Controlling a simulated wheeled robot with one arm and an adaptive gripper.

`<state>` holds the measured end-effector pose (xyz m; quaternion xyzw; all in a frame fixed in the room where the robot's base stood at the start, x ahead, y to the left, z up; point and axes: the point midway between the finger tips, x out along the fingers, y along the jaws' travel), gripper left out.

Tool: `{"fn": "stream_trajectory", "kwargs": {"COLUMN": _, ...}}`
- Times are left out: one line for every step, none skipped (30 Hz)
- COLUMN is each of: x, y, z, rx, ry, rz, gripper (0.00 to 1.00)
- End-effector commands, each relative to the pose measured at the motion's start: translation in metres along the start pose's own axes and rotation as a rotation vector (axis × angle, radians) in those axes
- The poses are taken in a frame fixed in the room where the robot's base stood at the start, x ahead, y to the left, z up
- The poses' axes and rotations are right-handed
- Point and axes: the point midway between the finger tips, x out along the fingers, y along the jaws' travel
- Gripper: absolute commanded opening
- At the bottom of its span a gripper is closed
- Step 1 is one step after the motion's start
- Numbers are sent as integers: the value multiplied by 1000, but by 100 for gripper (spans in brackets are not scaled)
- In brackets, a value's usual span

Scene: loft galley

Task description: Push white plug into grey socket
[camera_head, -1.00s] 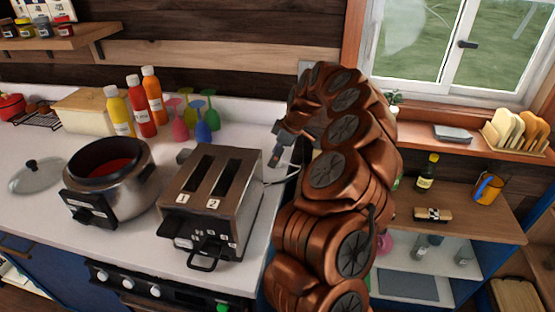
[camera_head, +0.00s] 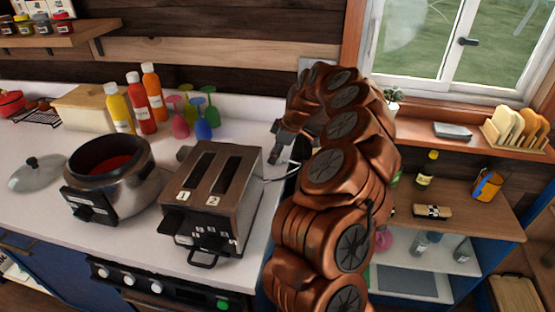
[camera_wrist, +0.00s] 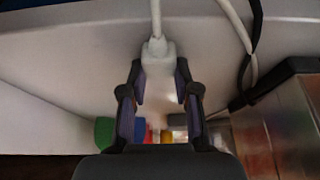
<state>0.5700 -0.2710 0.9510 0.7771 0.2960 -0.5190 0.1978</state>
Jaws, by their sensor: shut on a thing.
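My gripper (camera_head: 287,139) is at the back of the counter, right of the toaster. In the wrist view its two dark fingers (camera_wrist: 160,72) are shut on the white plug (camera_wrist: 158,53). A white cable runs up from the plug in that view. In the head view the plug is hidden or too small to tell apart; a pale cable loop shows by the toaster's right side. A light grey plate edge (camera_head: 303,66) on the wall, perhaps the grey socket, shows just beside my arm, mostly hidden. I cannot make out the socket in the wrist view.
The two-slot toaster (camera_head: 211,190) stands close left of my gripper. A pot (camera_head: 110,180), sauce bottles (camera_head: 139,105) and coloured upturned glasses (camera_head: 202,127) stand further left. The window sill and shelves are on the right. A black cable (camera_wrist: 255,40) hangs at the wrist view's upper right.

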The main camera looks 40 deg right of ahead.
Motion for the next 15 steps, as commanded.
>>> {"fn": "stream_trajectory", "kwargs": {"x": 0, "y": 0, "z": 0, "rx": 0, "ry": 0, "rz": 0, "gripper": 0}}
{"fn": "stream_trajectory", "kwargs": {"x": 0, "y": 0, "z": 0, "rx": 0, "ry": 0, "rz": 0, "gripper": 0}}
{"fn": "stream_trajectory", "kwargs": {"x": 0, "y": 0, "z": 0, "rx": 0, "ry": 0, "rz": 0, "gripper": 0}}
{"fn": "stream_trajectory", "kwargs": {"x": 0, "y": 0, "z": 0, "rx": 0, "ry": 0, "rz": 0, "gripper": 0}}
{"fn": "stream_trajectory", "kwargs": {"x": 0, "y": 0, "z": 0, "rx": 0, "ry": 0, "rz": 0, "gripper": 0}}
{"fn": "stream_trajectory", "kwargs": {"x": 0, "y": 0, "z": 0, "rx": 0, "ry": 0, "rz": 0, "gripper": 0}}
{"fn": "stream_trajectory", "kwargs": {"x": 0, "y": 0, "z": 0, "rx": 0, "ry": 0, "rz": 0, "gripper": 0}}
{"fn": "stream_trajectory", "kwargs": {"x": 0, "y": 0, "z": 0, "rx": 0, "ry": 0, "rz": 0, "gripper": 0}}
{"fn": "stream_trajectory", "kwargs": {"x": -1, "y": 0, "z": 0, "rx": 0, "ry": 0, "rz": 0, "gripper": 0}}
{"fn": "stream_trajectory", "kwargs": {"x": -2, "y": 0, "z": -1, "rx": 0, "ry": 0, "rz": 1, "gripper": 0}}
{"fn": "stream_trajectory", "kwargs": {"x": -3, "y": 0, "z": -1, "rx": 0, "ry": 0, "rz": 1, "gripper": 0}}
{"fn": "stream_trajectory", "kwargs": {"x": -5, "y": 1, "z": -2, "rx": 0, "ry": 0, "rz": 2, "gripper": 0}}
{"fn": "stream_trajectory", "kwargs": {"x": -7, "y": 1, "z": -3, "rx": -1, "ry": 0, "rz": 3, "gripper": 0}}
{"fn": "stream_trajectory", "kwargs": {"x": -9, "y": 1, "z": -4, "rx": -1, "ry": 0, "rz": 3, "gripper": 0}}
{"fn": "stream_trajectory", "kwargs": {"x": -11, "y": 1, "z": -5, "rx": -1, "ry": 0, "rz": 3, "gripper": 0}}
